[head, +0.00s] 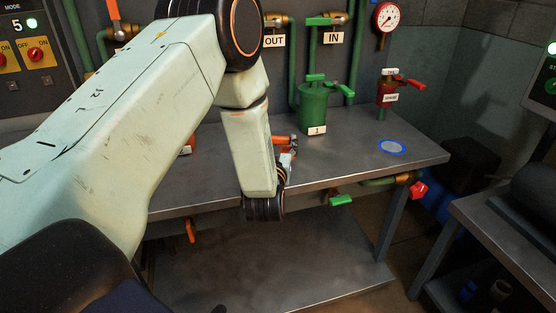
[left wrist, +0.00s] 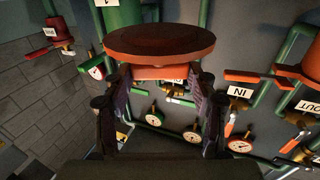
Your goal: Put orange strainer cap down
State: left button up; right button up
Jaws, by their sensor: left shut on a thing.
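The orange strainer cap (left wrist: 160,42) is a round disc held between the two fingers of my left gripper (left wrist: 160,82) in the left wrist view. That gripper is shut on it. In the head view my left gripper (head: 287,160) is over the front part of the metal table, mostly hidden by my own arm. An orange piece beside it is probably the cap, seen small. Whether it touches the table I cannot tell. My right gripper is not in view.
A green strainer (head: 313,108) marked 1 stands right of the gripper. A blue-rimmed grey disc (head: 392,147) lies on the metal table (head: 345,155) at right. A red valve (head: 388,92) stands behind it. Table between strainer and disc is clear.

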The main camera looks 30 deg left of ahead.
pick_arm(q)
jog(key=shift+s+a+f+b, duration=0.15)
jog(key=shift+f+b, duration=0.35)
jog(key=shift+f, duration=1.05)
jog(key=shift+w+f, duration=0.2)
jog(key=shift+f, duration=0.2)
jog(key=shift+s, duration=0.15)
jog(key=o, duration=1.2)
jog(key=shift+f, duration=0.1)
jog(key=o, duration=0.4)
